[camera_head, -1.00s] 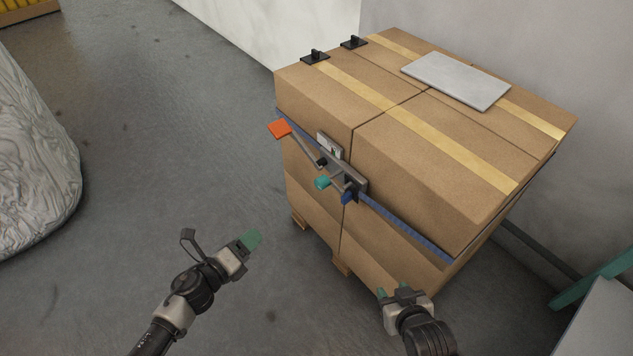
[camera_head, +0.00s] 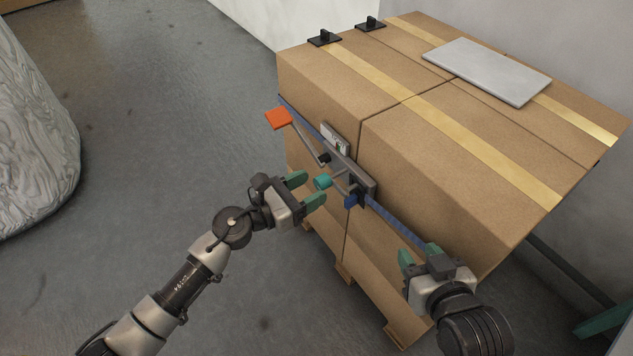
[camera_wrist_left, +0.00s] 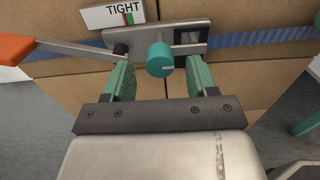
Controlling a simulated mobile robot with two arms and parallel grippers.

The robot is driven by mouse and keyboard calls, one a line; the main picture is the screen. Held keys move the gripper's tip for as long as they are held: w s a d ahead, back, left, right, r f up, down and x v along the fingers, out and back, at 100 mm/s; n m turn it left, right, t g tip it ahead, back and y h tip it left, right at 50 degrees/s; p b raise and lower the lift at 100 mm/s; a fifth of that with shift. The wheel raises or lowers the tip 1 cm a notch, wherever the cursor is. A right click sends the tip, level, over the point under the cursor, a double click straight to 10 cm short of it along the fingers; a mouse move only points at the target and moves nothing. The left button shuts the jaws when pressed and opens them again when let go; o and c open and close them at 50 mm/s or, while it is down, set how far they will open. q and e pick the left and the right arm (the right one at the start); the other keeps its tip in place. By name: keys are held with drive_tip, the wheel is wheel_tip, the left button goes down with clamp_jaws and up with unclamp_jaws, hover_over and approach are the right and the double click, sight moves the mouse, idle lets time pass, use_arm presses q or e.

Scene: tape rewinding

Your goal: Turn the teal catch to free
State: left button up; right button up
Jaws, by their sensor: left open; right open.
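The teal catch (camera_head: 322,182) is a round knob on the front of a grey metal ratchet plate (camera_head: 349,172), fixed on the blue strap around the boxes. In the left wrist view the teal catch (camera_wrist_left: 160,60) lies between and just beyond my left fingertips. My left gripper (camera_head: 310,189) is open, with a green finger on each side of the knob's line, and I cannot tell whether either touches it. My right gripper (camera_head: 419,254) is open and empty near the strap at the lower right. A lever with an orange handle (camera_head: 279,118) extends left from the plate.
A label reading "TIGHT" (camera_wrist_left: 112,16) with a green and red mark sits above the plate. The blue strap (camera_head: 395,220) crosses the stacked cardboard boxes (camera_head: 440,150). A grey panel (camera_head: 487,70) lies on top.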

use_arm(q)
drive_tip(key=shift+x, duration=1.2)
drive_tip(key=c, duration=0.9)
drive_tip(key=shift+c, duration=0.2)
